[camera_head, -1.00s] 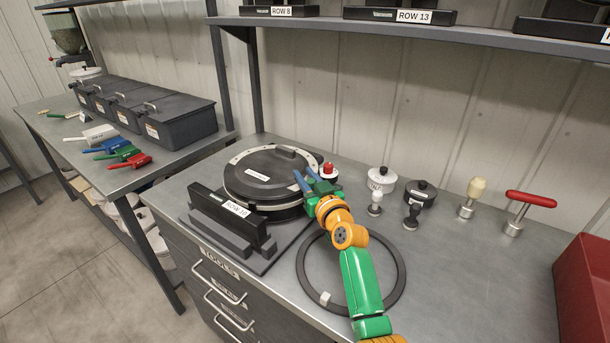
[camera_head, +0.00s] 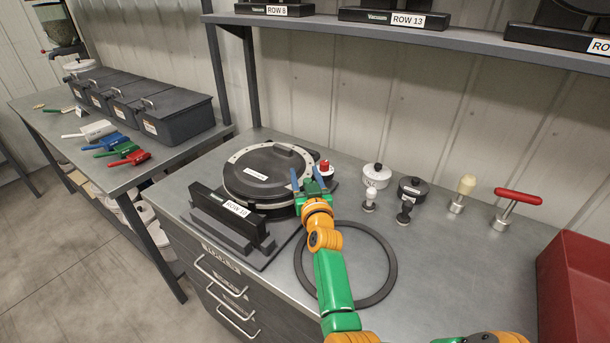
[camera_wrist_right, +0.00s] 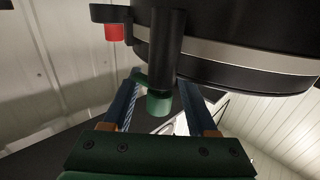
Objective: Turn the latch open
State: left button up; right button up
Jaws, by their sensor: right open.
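The seed meter (camera_head: 262,172) is a round black housing with a lid and a pale rim band, on a dark stand. My right gripper (camera_head: 307,180) is at the housing's right side, with its two blue fingers apart. In the right wrist view, a dark post with a green tip (camera_wrist_right: 160,100), which looks like the latch, shows between the open fingers (camera_wrist_right: 160,105). I cannot tell whether a finger touches it. The housing's side also shows there (camera_wrist_right: 240,50). The gripper hides the latch in the head view. My left gripper is not in view.
A red knob (camera_head: 325,167) is just right of the gripper. A black ring (camera_head: 382,262) lies flat under my forearm. Several knobbed tools and a red-handled tool (camera_head: 519,196) stand behind to the right. A red bin (camera_head: 585,280) is at the right edge. A ROW 10 plate (camera_head: 236,209) fronts the meter.

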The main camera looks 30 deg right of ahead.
jog(key=shift+s+a+r+p, duration=0.1)
jog(key=shift+s+p, duration=0.15)
jog(key=shift+p, duration=0.1)
jog(key=p+v, duration=0.4)
jog(key=v, duration=0.2)
jog(key=shift+s, duration=0.25)
jog(key=shift+a, duration=0.15)
